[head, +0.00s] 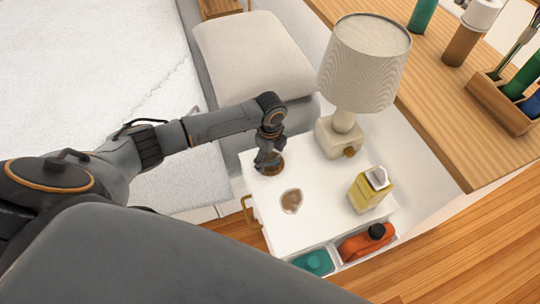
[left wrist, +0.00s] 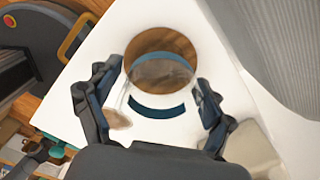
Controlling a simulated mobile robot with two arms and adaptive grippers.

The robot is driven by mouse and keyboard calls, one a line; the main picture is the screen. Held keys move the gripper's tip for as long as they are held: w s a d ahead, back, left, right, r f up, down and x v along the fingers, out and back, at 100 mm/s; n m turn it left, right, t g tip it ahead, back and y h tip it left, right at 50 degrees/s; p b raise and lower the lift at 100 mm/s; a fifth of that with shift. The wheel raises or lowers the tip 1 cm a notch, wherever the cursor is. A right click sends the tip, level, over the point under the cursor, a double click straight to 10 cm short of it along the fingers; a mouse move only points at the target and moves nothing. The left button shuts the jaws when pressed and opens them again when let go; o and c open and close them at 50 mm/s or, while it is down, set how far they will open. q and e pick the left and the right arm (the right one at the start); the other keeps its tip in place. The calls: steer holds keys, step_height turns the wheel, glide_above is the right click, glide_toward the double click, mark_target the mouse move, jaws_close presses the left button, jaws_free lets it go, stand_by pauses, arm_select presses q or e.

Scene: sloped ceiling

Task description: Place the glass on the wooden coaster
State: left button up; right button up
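The round wooden coaster (left wrist: 150,38) lies on the white tabletop; in the head view its edge (head: 268,170) shows below my left gripper. In the head view the left gripper (head: 270,155) points down over the coaster and largely hides the glass. The glass overlaps the coaster's near part in the left wrist view; whether its base touches the coaster I cannot tell. My right gripper is not in view.
A lamp (head: 364,62) stands behind the gripper on the white table (head: 322,222). A yellow carton (head: 369,190) and a small beige-brown round item (head: 291,200) are nearby. An open drawer holds an orange bottle (head: 366,243) and a teal item (head: 313,262). The table's front middle is clear.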

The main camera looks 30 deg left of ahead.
arm_select(q)
step_height(320, 180, up, 12)
steer(key=p, duration=0.1)
steer(key=shift+r, duration=0.15)
stand_by(0.5)
